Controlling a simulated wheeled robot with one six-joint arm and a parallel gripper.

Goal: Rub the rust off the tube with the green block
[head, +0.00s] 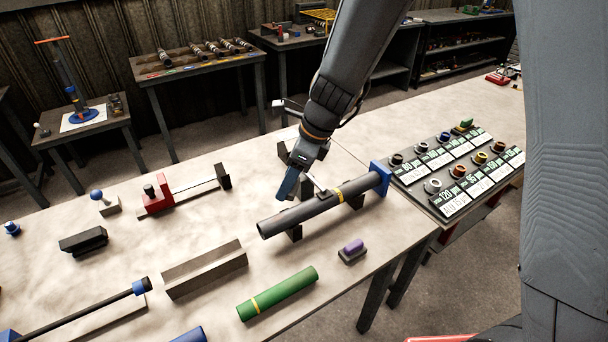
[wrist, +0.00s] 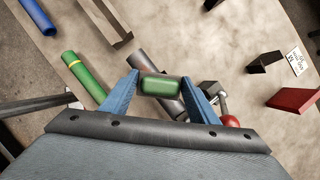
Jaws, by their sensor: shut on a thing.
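The dark grey tube (head: 285,220) with a yellow band lies level on supports, with a blue plate at its right end. A darker patch shows on top near its middle; I cannot tell if it is rust. My gripper (head: 283,196) is behind the left half of the tube, pointing down. In the wrist view my gripper (wrist: 160,84) is shut on the green block (wrist: 161,87), which sits between the blue fingertips. The tube (wrist: 144,62) shows behind the block, partly hidden by it. I cannot tell whether the block touches the tube. The head view does not show the block.
A green tube (head: 278,293) with a yellow band lies in front, near an angled grey bar (head: 205,270). A purple-topped block (head: 352,250) stands front right. A board of labelled rings (head: 458,170) is at right. A red clamp (head: 158,198) stands left.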

